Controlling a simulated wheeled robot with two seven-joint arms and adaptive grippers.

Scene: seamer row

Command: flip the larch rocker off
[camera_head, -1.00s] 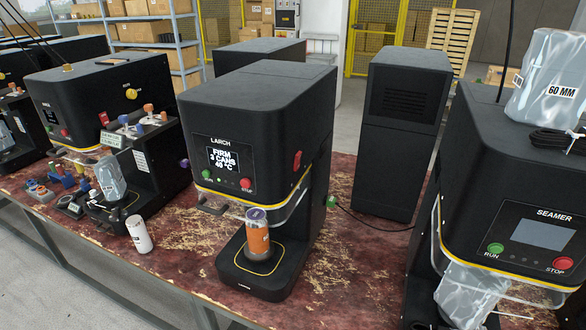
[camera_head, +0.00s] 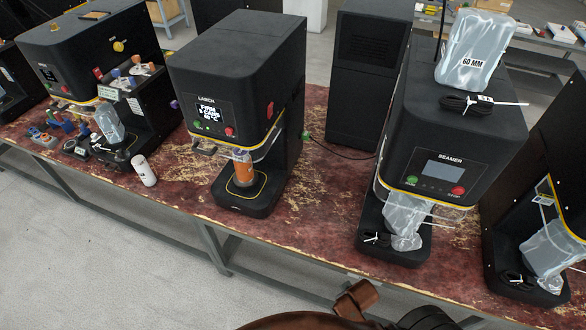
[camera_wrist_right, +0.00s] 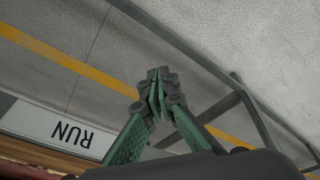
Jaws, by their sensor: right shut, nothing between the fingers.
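The black LARCH machine (camera_head: 228,105) stands on the worn red bench left of centre in the head view. A small red rocker (camera_head: 270,110) is on its right side wall; I cannot tell which way it is tipped. Its front display (camera_head: 207,110) is lit, with a green and a red button below. An orange can (camera_head: 243,172) stands on its base plate. My right gripper (camera_wrist_right: 157,92) shows in the right wrist view, shut and empty, over grey floor and away from the machine. My left gripper is not in view.
A SEAMER machine (camera_head: 452,135) with a wrapped bag on top stands to the right. A tall black cabinet (camera_head: 367,75) stands behind, between them. A white can (camera_head: 144,170) is on the bench at left. The floor before the bench (camera_head: 120,262) is clear.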

